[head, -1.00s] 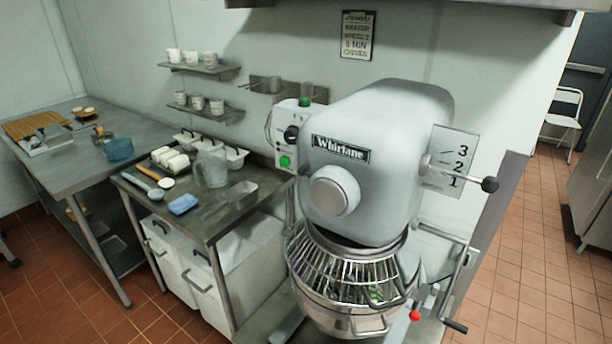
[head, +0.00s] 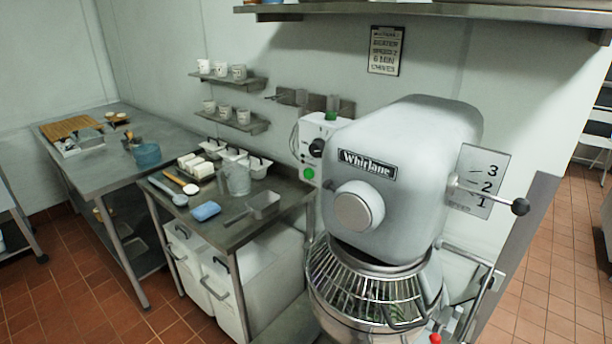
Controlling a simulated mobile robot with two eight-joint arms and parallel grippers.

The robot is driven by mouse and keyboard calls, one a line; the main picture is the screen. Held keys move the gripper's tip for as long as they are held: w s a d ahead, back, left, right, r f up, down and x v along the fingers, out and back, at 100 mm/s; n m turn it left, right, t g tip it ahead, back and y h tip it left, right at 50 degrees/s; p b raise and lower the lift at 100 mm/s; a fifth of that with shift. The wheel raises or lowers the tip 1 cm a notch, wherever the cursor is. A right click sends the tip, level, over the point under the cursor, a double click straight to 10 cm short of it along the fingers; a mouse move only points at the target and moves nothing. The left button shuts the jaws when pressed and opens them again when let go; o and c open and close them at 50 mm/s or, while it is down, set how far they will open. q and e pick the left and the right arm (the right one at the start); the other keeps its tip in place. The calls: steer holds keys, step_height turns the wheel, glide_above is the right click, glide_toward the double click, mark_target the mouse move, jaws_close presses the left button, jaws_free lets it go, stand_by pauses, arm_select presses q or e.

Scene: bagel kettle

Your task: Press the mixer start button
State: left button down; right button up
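The grey Whirlane mixer (head: 410,130) stands right of centre against the wall. A pale control box (head: 312,140) sits at its left side, with a black knob (head: 317,148) and a green button (head: 309,173) low on its face. A speed lever (head: 485,195) sticks out to the right in front of a plate marked 1, 2 and 3, near the 2. The wire guard (head: 365,290) covers the bowl, and green bits show inside. A red knob (head: 435,339) is at the lower edge. Neither of my grippers is in view.
A steel side table (head: 235,225) left of the mixer holds a clear jug (head: 237,177), a scoop (head: 255,206) and a blue sponge (head: 204,211). White bins (head: 235,285) stand below. A shelf (head: 430,9) hangs above. Open tiled floor (head: 535,285) lies to the right.

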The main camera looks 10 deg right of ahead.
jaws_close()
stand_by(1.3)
